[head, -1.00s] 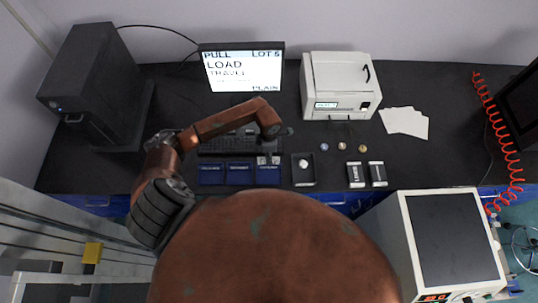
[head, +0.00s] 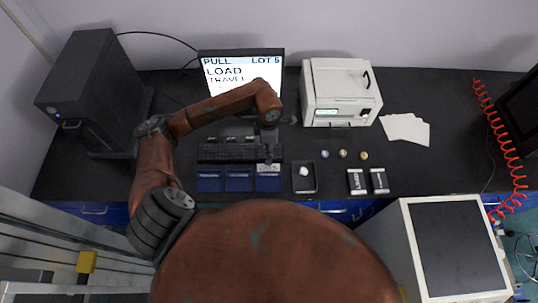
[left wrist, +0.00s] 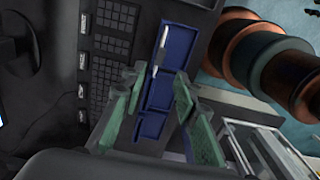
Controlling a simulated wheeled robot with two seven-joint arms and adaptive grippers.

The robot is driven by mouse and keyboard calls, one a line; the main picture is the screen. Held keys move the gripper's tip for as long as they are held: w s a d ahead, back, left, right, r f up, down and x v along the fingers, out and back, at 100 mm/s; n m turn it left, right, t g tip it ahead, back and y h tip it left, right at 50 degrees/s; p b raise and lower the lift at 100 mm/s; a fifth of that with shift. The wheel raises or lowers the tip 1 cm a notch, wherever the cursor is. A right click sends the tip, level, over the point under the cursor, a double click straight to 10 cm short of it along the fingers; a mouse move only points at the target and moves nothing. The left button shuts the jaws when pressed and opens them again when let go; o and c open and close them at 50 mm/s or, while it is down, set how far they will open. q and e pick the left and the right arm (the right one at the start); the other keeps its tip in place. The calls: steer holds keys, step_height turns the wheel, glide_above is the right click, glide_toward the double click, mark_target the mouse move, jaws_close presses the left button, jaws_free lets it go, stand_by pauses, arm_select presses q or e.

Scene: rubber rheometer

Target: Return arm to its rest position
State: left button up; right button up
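My left arm comes in from the left in the head view. It reaches over the keyboard, with the left gripper (head: 268,160) pointing down just above the rear edge of the rightmost blue tray (head: 268,184). In the left wrist view the two green fingers of the left gripper (left wrist: 157,78) are apart. Nothing shows clasped between them, and a blue tray (left wrist: 152,124) lies below. A thin white piece (left wrist: 160,44) lies at a blue tray, seen past the fingertips. My right gripper is in neither view.
Two more blue trays (head: 209,182) stand left of it, by the keyboard (head: 215,153). A black dish (head: 303,187) with a white lump is to the right. A monitor (head: 225,70), a white printer-like machine (head: 322,90) and a dark tower (head: 85,85) stand behind.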

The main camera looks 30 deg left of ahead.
arm_select(q)
steer(key=shift+r, duration=0.4)
